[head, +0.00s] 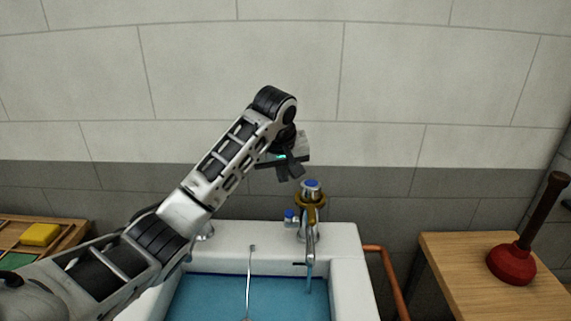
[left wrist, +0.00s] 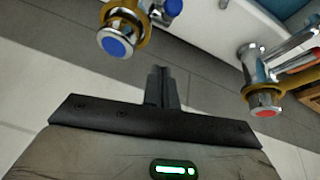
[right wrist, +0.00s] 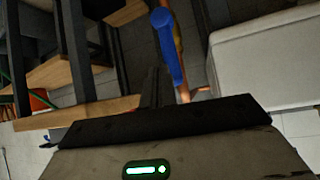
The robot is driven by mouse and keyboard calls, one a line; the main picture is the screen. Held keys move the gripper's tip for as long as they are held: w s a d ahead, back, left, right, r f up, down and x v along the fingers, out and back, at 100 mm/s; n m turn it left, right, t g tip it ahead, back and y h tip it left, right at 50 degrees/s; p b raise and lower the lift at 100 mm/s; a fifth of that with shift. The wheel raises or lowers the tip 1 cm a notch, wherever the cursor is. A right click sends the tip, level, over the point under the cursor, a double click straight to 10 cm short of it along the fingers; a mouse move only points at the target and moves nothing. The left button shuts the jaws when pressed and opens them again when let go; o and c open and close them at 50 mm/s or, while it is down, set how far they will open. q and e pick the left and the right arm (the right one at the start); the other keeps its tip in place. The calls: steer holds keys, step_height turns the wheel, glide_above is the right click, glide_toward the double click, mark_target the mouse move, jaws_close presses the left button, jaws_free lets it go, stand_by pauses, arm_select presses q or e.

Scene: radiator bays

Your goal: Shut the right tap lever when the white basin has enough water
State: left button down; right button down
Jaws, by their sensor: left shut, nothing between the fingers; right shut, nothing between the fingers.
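The white basin (head: 345,245) holds blue water (head: 225,295). The right tap (head: 311,215) stands on its back rim with a blue cap and a small blue-ended lever (head: 289,216); a thin bluish stream seems to fall from its spout. In the left wrist view the blue-capped tap (left wrist: 118,42) and the blue lever end (left wrist: 173,7) are at the top, and a red-capped tap (left wrist: 265,108) is at right. My left gripper (head: 290,174) is shut and empty, above and behind the right tap, apart from it. My right gripper (right wrist: 152,88) is shut and empty beside the basin; the head view does not show it.
A blue handle (right wrist: 168,52) on a copper pipe shows near my right gripper. The pipe (head: 385,270) runs beside the basin. A wooden table (head: 455,270) with a red plunger (head: 511,264) stands right. A yellow sponge (head: 40,234) lies in a tray at left.

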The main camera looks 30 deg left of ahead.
mark_target(291, 218)
arm_select(q)
steer(key=x, duration=0.5)
steer(key=shift+s+d+f, duration=0.1)
steer(key=shift+d+f, duration=0.05)
steer(key=shift+f, duration=0.1)
steer(key=shift+s+d+f+p, duration=0.55)
steer(key=shift+s+d+f, duration=0.05)
steer(key=shift+s, duration=0.15)
steer(key=shift+s+d+f, duration=0.3)
steer(key=shift+f, duration=0.1)
